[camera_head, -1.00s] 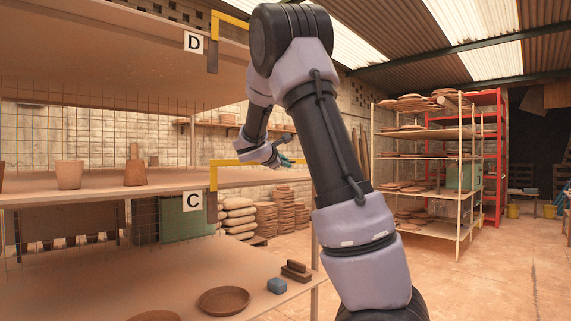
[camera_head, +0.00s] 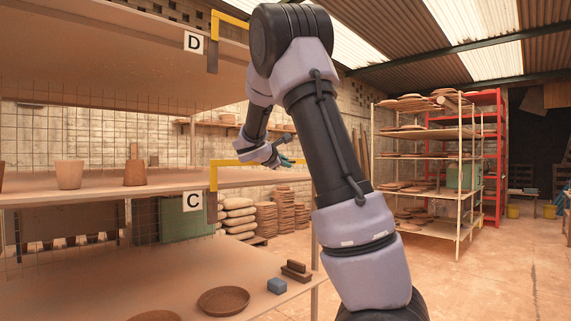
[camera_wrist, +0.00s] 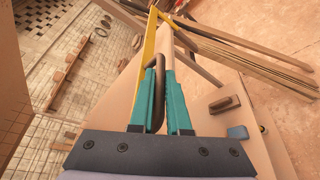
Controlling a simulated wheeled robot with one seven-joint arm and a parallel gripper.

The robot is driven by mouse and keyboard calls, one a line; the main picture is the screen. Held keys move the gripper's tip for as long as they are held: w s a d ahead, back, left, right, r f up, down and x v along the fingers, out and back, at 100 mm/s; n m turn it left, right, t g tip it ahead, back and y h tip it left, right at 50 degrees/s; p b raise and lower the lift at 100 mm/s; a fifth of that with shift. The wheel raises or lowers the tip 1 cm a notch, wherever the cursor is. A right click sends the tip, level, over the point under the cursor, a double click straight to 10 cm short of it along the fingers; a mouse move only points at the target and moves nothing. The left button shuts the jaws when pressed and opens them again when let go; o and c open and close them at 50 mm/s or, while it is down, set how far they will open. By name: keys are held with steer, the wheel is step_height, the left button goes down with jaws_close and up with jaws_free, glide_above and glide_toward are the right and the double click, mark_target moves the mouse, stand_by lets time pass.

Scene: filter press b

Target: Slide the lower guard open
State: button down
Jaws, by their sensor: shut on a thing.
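The lower guard is a yellow bar (camera_head: 228,162) by the sign C (camera_head: 193,201), along the edge of the middle shelf. In the wrist view a yellow bar (camera_wrist: 149,50) runs away from me, beside a dark looped handle (camera_wrist: 159,68). My gripper (camera_wrist: 158,78) has teal fingers, shut on the handle, which passes between them. In the head view my gripper (camera_head: 285,161) is small, at the far side of the middle shelf's edge, partly hidden by my own arm. The contact itself is not clear there.
An upper yellow guard (camera_head: 231,19) is by the sign D (camera_head: 193,43). Pots (camera_head: 69,174) stand on the middle shelf. A dish (camera_head: 223,301) and a blue block (camera_head: 277,286) lie on the lower shelf. Open floor lies right, before a rack (camera_head: 459,190).

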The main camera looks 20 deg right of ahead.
stand_by(0.3)
step_height(320, 180, down, 8)
steer(key=shift+r, duration=0.15)
steer(key=c, duration=0.9)
jaws_free()
steer(key=shift+a, duration=0.1)
steer(key=v, duration=1)
steer(key=shift+s+a+r, duration=0.15)
steer(key=shift+s+a, duration=0.1)
steer(key=shift+s, duration=0.05)
